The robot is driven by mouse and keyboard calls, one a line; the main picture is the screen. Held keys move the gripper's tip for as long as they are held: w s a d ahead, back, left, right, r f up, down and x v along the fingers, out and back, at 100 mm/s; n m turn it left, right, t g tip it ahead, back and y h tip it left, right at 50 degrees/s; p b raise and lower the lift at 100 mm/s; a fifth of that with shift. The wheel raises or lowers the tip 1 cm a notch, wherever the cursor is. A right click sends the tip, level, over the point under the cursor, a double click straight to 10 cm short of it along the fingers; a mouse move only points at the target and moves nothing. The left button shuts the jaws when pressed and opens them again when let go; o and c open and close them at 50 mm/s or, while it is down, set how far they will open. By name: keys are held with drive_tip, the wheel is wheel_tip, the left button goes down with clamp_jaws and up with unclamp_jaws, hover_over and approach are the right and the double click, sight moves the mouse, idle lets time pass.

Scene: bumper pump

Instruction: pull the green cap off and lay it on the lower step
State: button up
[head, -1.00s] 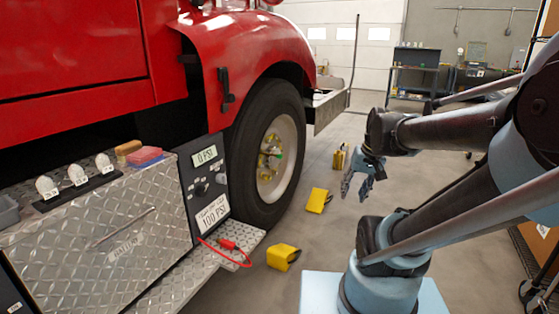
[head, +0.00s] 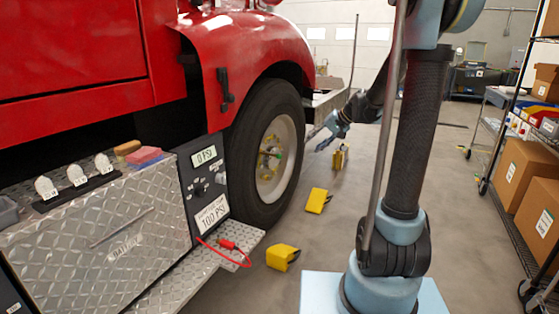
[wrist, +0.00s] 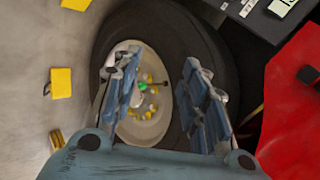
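The green cap (wrist: 143,87) is a small green spot on the wheel hub in the wrist view, among yellow lug nuts. It shows very small in the head view on the truck wheel (head: 277,185). My gripper (head: 316,138) is in front of the wheel, to its right in the head view, apart from it. In the wrist view my gripper (wrist: 158,65) is open and empty, and the cap appears between its fingers, nearer the left one. The lower step (head: 190,279) is a diamond-plate ledge below the toolbox, with a red air line lying on its right end.
Yellow chocks (head: 283,257) lie on the floor by the wheel. A gauge panel (head: 207,185) reads 0 PSI. The red fender (head: 255,50) overhangs the tyre. A shelf with boxes (head: 525,175) stands at right. The floor between is mostly clear.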

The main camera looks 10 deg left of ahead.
drive_tip(key=w+a+f+m+t+y, duration=0.1)
drive_tip(key=w+a+f+y, duration=0.2)
drive_tip(key=w, duration=0.8)
drive_tip(key=w+a+f+y, duration=0.2)
drive_tip(key=w+a+f, duration=0.25)
drive_tip(key=w, duration=0.55)
drive_tip(key=m+t+y, duration=0.2)
drive_tip(key=y, duration=0.2)
approach(279, 157)
drive_tip(key=w, duration=0.1)
drive_tip(key=shift+d+f, duration=0.1)
drive_tip(key=shift+d, duration=0.2)
drive_tip(key=x, duration=0.9)
drive_tip(key=shift+f, duration=0.1)
